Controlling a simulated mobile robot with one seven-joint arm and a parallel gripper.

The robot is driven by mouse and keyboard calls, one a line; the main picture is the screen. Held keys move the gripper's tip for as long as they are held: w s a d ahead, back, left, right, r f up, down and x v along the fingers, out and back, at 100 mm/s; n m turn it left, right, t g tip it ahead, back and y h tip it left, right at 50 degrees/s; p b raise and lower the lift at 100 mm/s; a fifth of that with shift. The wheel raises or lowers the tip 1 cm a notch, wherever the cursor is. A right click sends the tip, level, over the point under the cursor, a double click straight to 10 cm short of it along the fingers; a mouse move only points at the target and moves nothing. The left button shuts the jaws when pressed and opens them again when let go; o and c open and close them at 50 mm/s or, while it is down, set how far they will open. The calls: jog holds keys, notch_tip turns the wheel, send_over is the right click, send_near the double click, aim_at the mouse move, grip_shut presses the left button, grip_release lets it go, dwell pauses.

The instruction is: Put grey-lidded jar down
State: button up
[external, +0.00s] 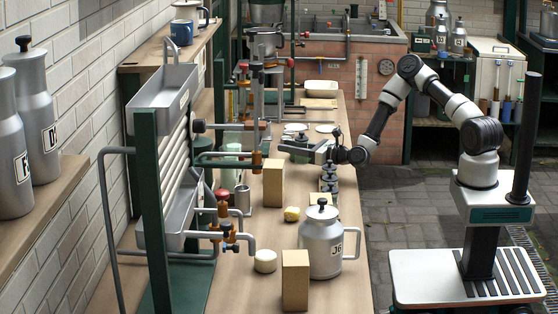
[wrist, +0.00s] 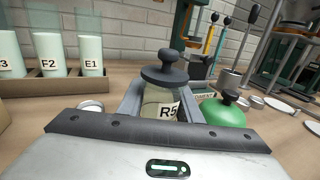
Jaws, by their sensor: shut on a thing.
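The grey-lidded jar (wrist: 158,103) is a pale, clear jar with a dark grey knobbed lid and a label that seems to start with R. It shows upright in the wrist view. My gripper (wrist: 163,97) is shut on it, with one grey finger at each side. Its lower part is hidden behind my gripper body, so I cannot tell whether its bottom touches the bench. In the external view my gripper (external: 318,151) points left, low over the long wooden bench; the held jar is hard to make out there.
A rack of labelled pale tubes (wrist: 52,55) is at the left. In the external view, a big milk can (external: 321,245), wooden blocks (external: 273,183) and pipework (external: 225,228) stand nearer the camera.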

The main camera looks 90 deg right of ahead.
jog(key=shift+f+b, duration=0.35)
jog(key=shift+f, duration=1.3)
jog(key=o, duration=1.2)
jog(key=shift+r, duration=0.1)
jog(key=shift+s+a, duration=0.1)
jog(key=v, duration=1.1)
jog(key=shift+s+a+p, duration=0.15)
jog(key=shift+s+p, duration=0.2)
jog(key=shift+p, duration=0.05)
